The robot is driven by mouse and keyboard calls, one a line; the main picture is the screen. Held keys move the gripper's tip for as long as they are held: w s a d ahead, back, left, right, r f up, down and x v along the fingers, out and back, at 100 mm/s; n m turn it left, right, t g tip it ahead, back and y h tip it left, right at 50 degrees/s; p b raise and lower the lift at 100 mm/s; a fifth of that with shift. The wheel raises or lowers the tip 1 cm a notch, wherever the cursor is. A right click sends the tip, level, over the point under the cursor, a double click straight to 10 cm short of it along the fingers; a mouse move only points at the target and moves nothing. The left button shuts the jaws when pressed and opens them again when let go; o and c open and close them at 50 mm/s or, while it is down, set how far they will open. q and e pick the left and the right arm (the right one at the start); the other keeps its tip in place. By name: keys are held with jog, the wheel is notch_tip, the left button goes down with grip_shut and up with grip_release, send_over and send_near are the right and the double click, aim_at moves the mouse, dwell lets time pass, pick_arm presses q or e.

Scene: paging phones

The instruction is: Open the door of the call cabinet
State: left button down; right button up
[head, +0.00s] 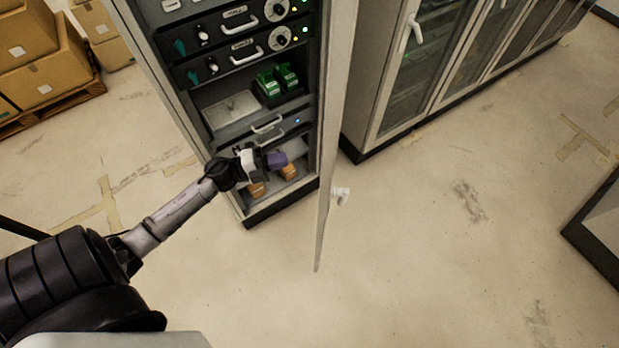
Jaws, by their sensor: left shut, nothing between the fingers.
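The call cabinet (172,88) stands at the upper middle of the head view. Its door (338,130) stands open, swung out toward me on the cabinet's right side and seen nearly edge-on. A white handle (341,195) sticks out from the door's right face. My left gripper (277,160) is shut and empty in front of the cabinet's lower part, to the left of the door and apart from it. It partly hides the lower shelf. My right gripper is not in view.
Inside the cabinet are drawer units with handles, green devices (277,82) on a shelf and orange items (288,172) at the bottom. Glass-door cabinets (440,60) stand at right. Cardboard boxes (35,55) sit on a pallet at left. The floor right of the door is clear.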

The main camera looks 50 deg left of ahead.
pick_arm(q)
jog(key=s+a+f+m+g+h+b, duration=0.2)
jog(key=s+f+m+g+h, duration=0.1)
jog(key=f+m+g, duration=0.15)
jog(key=r+p+x, duration=0.1)
jog(key=p+x, duration=0.3)
jog(key=x, duration=0.9)
jog(key=shift+d+r+m, duration=0.2)
jog(key=shift+d+m, duration=0.05)
jog(key=shift+m, duration=0.1)
jog(key=shift+w, duration=0.1)
